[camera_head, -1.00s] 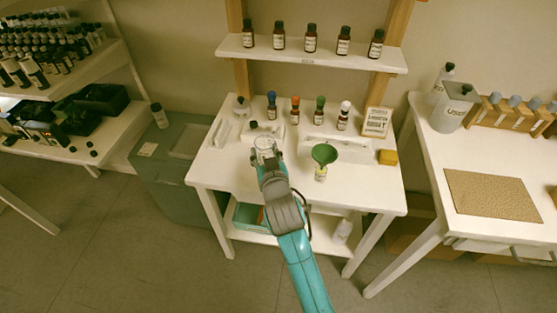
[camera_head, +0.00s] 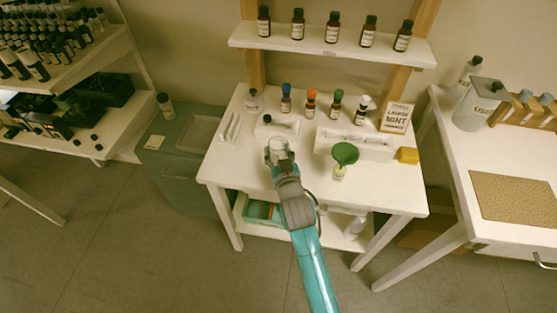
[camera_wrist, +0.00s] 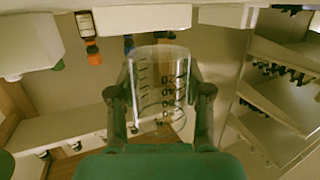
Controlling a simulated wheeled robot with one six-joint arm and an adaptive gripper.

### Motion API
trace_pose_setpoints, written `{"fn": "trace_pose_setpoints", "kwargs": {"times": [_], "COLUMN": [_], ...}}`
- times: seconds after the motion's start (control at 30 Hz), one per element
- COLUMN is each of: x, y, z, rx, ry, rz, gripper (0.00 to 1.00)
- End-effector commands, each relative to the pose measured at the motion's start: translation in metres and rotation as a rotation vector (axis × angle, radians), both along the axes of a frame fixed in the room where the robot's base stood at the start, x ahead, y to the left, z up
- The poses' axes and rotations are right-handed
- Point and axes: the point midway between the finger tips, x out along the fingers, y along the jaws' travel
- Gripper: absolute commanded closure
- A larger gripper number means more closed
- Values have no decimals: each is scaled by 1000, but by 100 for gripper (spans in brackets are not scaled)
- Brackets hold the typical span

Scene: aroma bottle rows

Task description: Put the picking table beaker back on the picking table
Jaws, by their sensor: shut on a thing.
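The picking table beaker (camera_wrist: 160,85) is clear glass with dark graduation marks. In the wrist view it stands between the two fingers of my gripper (camera_wrist: 160,95), which are shut on its sides. In the head view my gripper (camera_head: 278,152) holds the beaker (camera_head: 278,144) over the front left part of the white picking table (camera_head: 235,170). The gap between the beaker's base and the tabletop cannot be judged.
A green funnel (camera_head: 345,153) sits in a small bottle to the right. The table's front left is bare.

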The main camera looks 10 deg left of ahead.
Motion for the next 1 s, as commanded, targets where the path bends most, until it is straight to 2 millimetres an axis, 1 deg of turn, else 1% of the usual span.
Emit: {"fn": "trace_pose_setpoints", "kwargs": {"times": [0.3, 0.7, 0.73, 0.77, 0.8, 0.83, 1.0], "x": [0, 0, 0, 0, 0, 0, 0], "y": [0, 0, 0, 0, 0, 0, 0], "z": [-35, -40, -40, -40, -40, -40, -40], "rx": [0, 1, 1, 1, 1, 1, 1], "ry": [2, 0, 0, 0, 0, 0, 0], "rz": [0, 0, 0, 0, 0, 0, 0], "gripper": [86, 86, 46, 38, 28, 26, 26]}}
